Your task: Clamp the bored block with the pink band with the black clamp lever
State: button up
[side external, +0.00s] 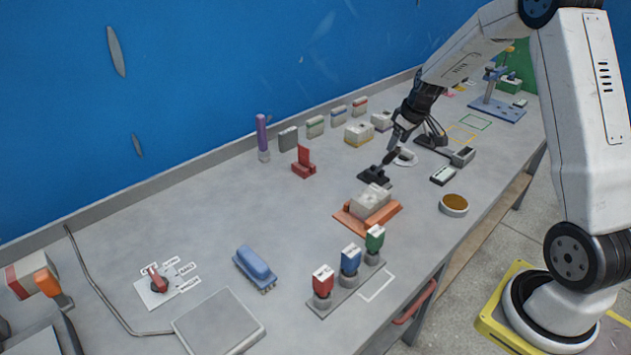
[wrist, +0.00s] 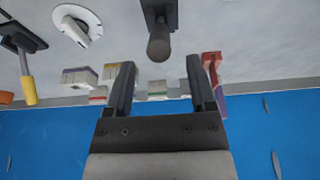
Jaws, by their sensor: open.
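The black clamp lever (side external: 391,156) rises at a tilt from its black base (side external: 374,176) on the bench, beside the orange fixture. In the wrist view its dark rounded end (wrist: 158,47) lies near the line between my fingertips. My gripper (side external: 396,141) is open and close to the lever's upper end; in the wrist view its two fingers (wrist: 158,66) are apart with nothing held. A pale grey block (side external: 370,201) sits in the orange fixture (side external: 346,220). I cannot make out its bore or a pink band from here.
Several banded blocks (side external: 316,127) stand along the back, with a red clamp-like piece (side external: 303,164) and purple cylinder (side external: 262,134). A white disc (side external: 406,158) lies near my gripper. Red, blue and green-topped items (side external: 349,264) stand in front.

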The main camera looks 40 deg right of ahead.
jog(key=shift+r, duration=2.7)
jog(key=s+a+f, duration=0.2)
jog(key=s+a, duration=0.6)
jog(key=a, duration=0.4)
jog(key=s+a+f, duration=0.2)
jog(key=s+a, duration=0.6)
jog(key=a, duration=0.4)
jog(key=shift+s+f+g, duration=0.25)
jog(key=shift+f+g, duration=0.1)
jog(key=shift+g, duration=0.05)
